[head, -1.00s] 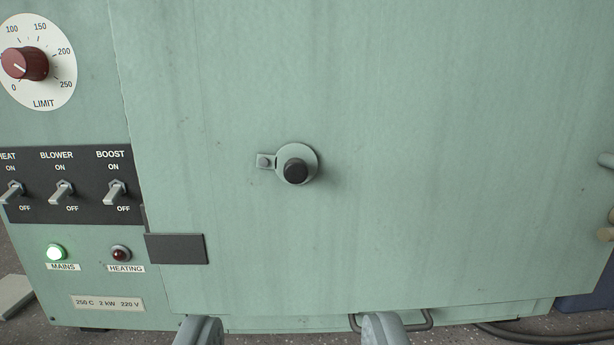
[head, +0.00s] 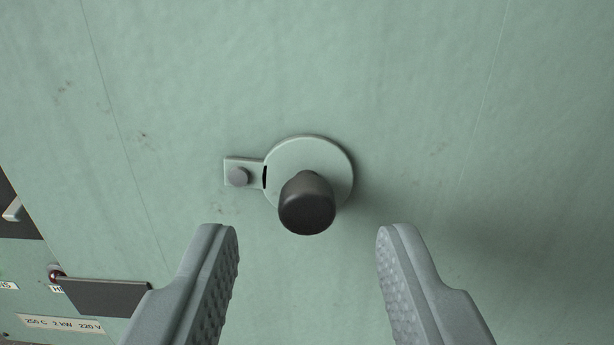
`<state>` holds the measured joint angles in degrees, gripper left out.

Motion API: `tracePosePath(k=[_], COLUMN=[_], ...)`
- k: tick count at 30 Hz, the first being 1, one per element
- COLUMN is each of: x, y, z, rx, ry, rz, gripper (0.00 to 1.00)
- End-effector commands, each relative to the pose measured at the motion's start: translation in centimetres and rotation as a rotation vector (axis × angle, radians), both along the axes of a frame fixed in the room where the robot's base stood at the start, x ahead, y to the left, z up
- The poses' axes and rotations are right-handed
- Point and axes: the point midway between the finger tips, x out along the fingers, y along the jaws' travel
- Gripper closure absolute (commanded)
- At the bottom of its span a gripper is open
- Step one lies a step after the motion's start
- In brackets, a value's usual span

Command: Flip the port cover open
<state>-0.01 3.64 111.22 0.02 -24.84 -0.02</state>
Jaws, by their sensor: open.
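The port cover (head: 290,160) is a round pale green disc lying against the green door panel. A dark knob (head: 307,205) stands out from its lower middle. A small tab with a grey pivot screw (head: 238,177) joins its left side, with a thin dark slit between tab and disc. My gripper (head: 308,238) is open and empty. Its two grey ribbed fingers point at the panel, one at each side below the knob, and neither touches it.
The green door panel (head: 430,80) is flat and clear around the cover. At the lower left are a dark plate (head: 105,297), a rating label (head: 62,323), and part of the black switch panel (head: 14,215).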

Motion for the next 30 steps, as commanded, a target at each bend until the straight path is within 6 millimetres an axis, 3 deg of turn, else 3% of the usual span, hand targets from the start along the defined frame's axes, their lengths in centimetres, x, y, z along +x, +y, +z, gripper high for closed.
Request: tracePosePath(k=[6,17,24,30], x=[1.8,2.2,2.2,2.2], y=[0.0,0.0,0.0,0.0], z=[-0.1,0.0,0.0,0.1], rx=[0.0,0.0,0.0,-0.028], ry=[0.001,0.0,0.0,-0.001], rz=[0.0,0.0,0.0,0.0], gripper=[0.58,0.58,1.0,1.0])
